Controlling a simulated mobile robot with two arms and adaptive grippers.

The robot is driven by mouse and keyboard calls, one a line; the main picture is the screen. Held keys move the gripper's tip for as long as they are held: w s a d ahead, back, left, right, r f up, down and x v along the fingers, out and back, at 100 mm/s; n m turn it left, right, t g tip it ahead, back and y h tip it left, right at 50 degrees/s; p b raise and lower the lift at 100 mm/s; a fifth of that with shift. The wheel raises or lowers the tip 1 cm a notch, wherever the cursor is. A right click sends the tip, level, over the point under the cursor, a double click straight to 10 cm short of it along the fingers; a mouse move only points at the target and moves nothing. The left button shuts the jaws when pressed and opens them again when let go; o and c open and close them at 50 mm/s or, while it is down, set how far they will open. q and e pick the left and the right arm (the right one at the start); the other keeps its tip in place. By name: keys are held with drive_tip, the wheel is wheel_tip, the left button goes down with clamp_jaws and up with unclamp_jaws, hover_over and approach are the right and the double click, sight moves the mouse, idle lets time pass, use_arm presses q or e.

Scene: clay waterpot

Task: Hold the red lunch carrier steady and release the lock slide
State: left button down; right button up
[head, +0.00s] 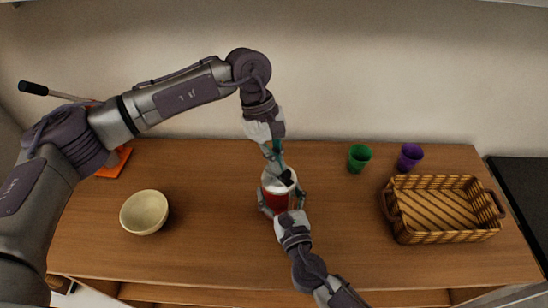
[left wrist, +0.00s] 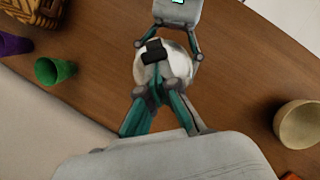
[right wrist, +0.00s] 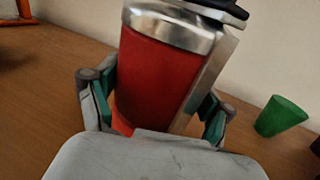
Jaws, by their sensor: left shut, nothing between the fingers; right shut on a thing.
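The red lunch carrier (head: 278,197) stands on the wooden table, with a silver lid and a black part on top. In the right wrist view its red body (right wrist: 158,82) fills the middle, with a metal strip along its right side. My right gripper (head: 282,202) is shut around the body, one finger on each side. My left gripper (head: 279,172) comes down from above, shut and empty, with its fingertips at the lid. In the left wrist view the lid (left wrist: 178,62) and black part (left wrist: 154,52) lie right at the left fingertips (left wrist: 162,88). Whether they touch is unclear.
A cream bowl (head: 144,212) stands at the left. A green cup (head: 359,158) and a purple cup (head: 410,156) stand at the back right, behind a wicker basket (head: 398,232). An orange object (head: 114,163) lies at the back left. Table around the carrier is clear.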

use_arm(q)
drive_tip(key=shift+s, duration=0.1)
drive_tip(key=w+a+r, duration=0.5)
drive_tip(key=r, duration=0.4)
drive_tip(key=shift+w+a+r, duration=0.15)
drive_tip(key=shift+w+a, duration=0.1)
drive_tip(key=shift+w, duration=0.1)
use_arm(e)
drive_tip(key=o, duration=1.6)
